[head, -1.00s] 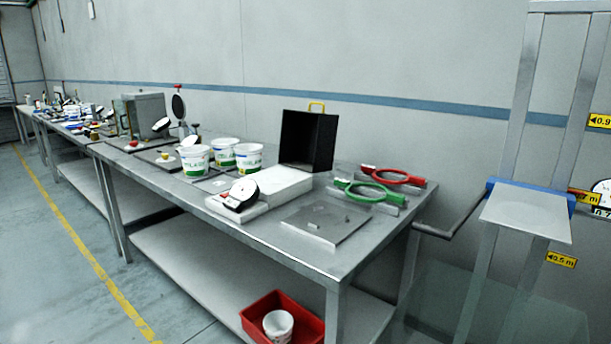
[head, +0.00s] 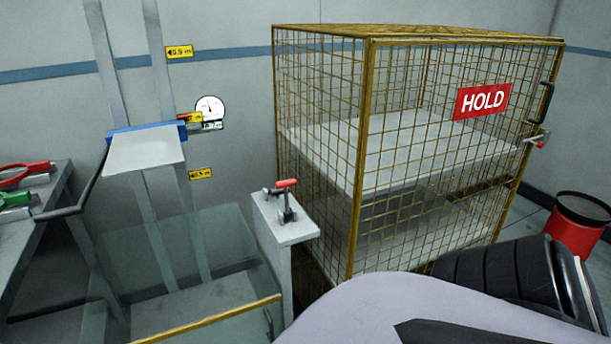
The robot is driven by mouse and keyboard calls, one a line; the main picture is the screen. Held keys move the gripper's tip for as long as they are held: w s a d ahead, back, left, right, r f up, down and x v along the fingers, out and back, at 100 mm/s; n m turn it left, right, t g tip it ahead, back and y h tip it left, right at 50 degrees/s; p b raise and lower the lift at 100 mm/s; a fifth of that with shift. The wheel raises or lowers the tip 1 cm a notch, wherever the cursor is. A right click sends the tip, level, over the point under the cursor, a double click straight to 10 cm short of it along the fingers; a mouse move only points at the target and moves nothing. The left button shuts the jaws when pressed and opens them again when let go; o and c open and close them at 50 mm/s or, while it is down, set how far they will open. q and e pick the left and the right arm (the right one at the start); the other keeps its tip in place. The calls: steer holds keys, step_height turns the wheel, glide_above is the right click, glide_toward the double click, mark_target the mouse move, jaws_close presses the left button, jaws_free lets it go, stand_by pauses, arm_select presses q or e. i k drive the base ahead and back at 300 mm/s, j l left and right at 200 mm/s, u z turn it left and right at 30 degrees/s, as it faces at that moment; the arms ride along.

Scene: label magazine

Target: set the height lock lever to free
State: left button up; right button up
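A lever with a red grip (head: 285,184) stands on top of a grey post (head: 285,218), right of the lift. Its grip lies roughly level; no free or locked marking is legible on it. The lift has a pale platform (head: 145,152) with a blue carriage (head: 146,129) on two upright rails, and a dark bar handle (head: 82,200) on its left side. I cannot tell from the picture which of these is the height lock lever. Neither of my grippers is in view. A white and black part of my own arm fills the lower right.
A yellow mesh cage (head: 360,150) with a red HOLD sign (head: 482,100) stands right of the post. Glass panels (head: 190,245) enclose the lift's foot. Yellow height tags (head: 180,51) and a dial (head: 210,108) are behind. A red bin (head: 577,225) stands far right.

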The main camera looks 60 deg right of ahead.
mark_target(274, 192)
steer(key=k+z, duration=0.1)
steer(key=z, duration=1.5)
